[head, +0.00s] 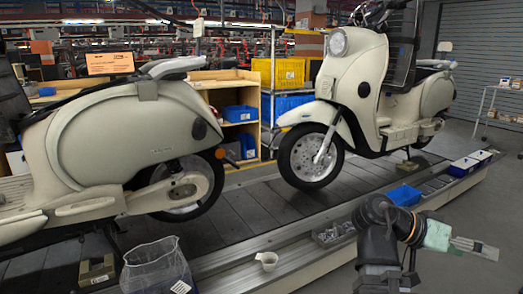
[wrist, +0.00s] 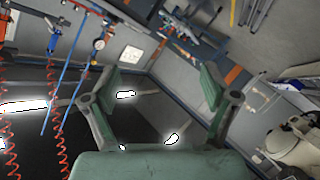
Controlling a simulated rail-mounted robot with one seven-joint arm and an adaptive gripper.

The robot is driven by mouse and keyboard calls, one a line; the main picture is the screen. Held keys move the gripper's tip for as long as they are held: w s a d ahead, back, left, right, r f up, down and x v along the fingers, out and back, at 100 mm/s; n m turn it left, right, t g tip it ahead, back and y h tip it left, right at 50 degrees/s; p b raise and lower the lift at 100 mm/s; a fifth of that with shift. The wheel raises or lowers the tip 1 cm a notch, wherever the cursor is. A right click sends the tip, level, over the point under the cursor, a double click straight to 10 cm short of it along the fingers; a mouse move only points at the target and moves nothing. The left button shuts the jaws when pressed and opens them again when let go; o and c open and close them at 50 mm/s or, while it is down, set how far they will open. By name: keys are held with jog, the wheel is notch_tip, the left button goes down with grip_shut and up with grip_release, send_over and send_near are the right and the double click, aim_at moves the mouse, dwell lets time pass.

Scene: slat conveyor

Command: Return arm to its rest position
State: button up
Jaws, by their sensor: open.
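My arm (head: 378,240) rises at the lower right of the head view, folded near the conveyor's front edge. My gripper (head: 478,248) points to the right there, out over the floor and clear of the conveyor. In the wrist view my gripper (wrist: 160,80) shows two green-grey fingers spread wide apart. Nothing is between them, and the gripper touches nothing that I can see.
Two cream scooters, one at left (head: 130,135) and one at right (head: 375,85), stand on the slat conveyor (head: 250,215). Blue bins (head: 404,195) and a small white cup (head: 267,260) line its front ledge. Red coiled hoses (wrist: 61,130) hang in the wrist view. Floor at right looks free.

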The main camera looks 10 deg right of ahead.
jog(key=w+a+f+n+t+y+p, duration=0.25)
jog(key=w+f+n+p, duration=0.45)
jog(key=w+f, duration=0.5)
jog(key=a+f+n+y+p, duration=0.2)
jog(key=a+f+p, duration=0.2)
jog(key=f, duration=0.4)
jog(key=a+f+n+y+p, duration=0.2)
jog(key=a+f+n+p, duration=0.15)
jog(key=f, duration=0.35)
jog(key=s+a+f+n+g+y+p, duration=0.1)
jog(key=s+a+f+g+y+p, duration=0.1)
jog(key=s+a+f+p, duration=0.5)
jog(key=s+a+f+n+g+y+p, duration=0.1)
jog(key=s+a+f+y+p, duration=0.4)
jog(key=s+a+f, duration=0.4)
jog(key=s+a+p, duration=0.1)
jog(key=s+a, duration=0.4)
jog(key=s, duration=0.3)
jog(key=shift+s+a+f+g+p, duration=0.2)
jog(key=shift+s+g+p, duration=0.05)
jog(key=shift+g+p, duration=0.1)
